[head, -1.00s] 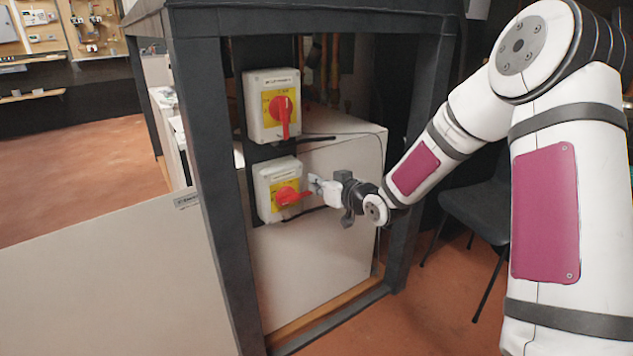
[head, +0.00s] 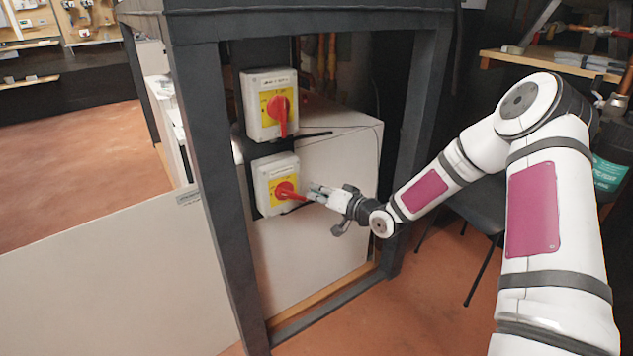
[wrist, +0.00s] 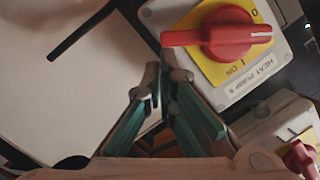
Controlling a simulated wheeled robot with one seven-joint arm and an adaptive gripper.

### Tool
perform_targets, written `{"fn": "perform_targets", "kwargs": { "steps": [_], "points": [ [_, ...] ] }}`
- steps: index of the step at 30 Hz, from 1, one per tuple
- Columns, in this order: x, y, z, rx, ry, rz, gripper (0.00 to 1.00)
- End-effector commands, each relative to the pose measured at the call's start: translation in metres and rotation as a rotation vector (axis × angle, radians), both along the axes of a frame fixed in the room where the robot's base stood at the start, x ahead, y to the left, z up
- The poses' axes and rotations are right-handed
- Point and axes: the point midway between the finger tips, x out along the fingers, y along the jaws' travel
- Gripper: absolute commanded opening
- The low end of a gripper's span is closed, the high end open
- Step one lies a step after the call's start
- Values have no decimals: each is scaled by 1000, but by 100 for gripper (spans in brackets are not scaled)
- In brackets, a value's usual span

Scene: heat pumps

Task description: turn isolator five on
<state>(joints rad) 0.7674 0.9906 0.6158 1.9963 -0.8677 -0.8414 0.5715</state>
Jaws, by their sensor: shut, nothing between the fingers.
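The lower isolator (head: 263,190) is a pale box with a yellow plate and a red handle (head: 289,191). In the wrist view its label reads HEAT PUMP 5 (wrist: 258,70). There its red handle (wrist: 230,36) has its long end towards my fingertips, and its white-marked end lies between the O and I marks. In the head view the handle points right and slightly down. My gripper (head: 315,192) is shut and empty, just right of the handle's end. In the wrist view the fingertips (wrist: 159,82) are close beside that end; I cannot tell whether they touch.
A second isolator (head: 270,105) is mounted directly above, its red handle pointing down; it also shows in the wrist view (wrist: 280,125). A dark frame (head: 205,180) stands around both. A white panel (head: 100,270) is at left. A black chair (head: 480,215) stands behind my arm.

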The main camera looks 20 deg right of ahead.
Motion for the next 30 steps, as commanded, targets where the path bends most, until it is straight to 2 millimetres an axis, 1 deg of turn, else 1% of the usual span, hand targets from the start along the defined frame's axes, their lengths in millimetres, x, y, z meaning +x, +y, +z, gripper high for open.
{"fn": "perform_targets", "kwargs": {
  "steps": [3, 15, 24, 30],
  "points": [
    [-1, 2, -10, 108, 37, -1, 0],
    [-5, 15, -37, 468, 151, 0, 0],
    [-9, 28, -50, 696, 224, 0, 0],
    [-11, 35, -55, 797, 257, 1, 0]
  ]
}}
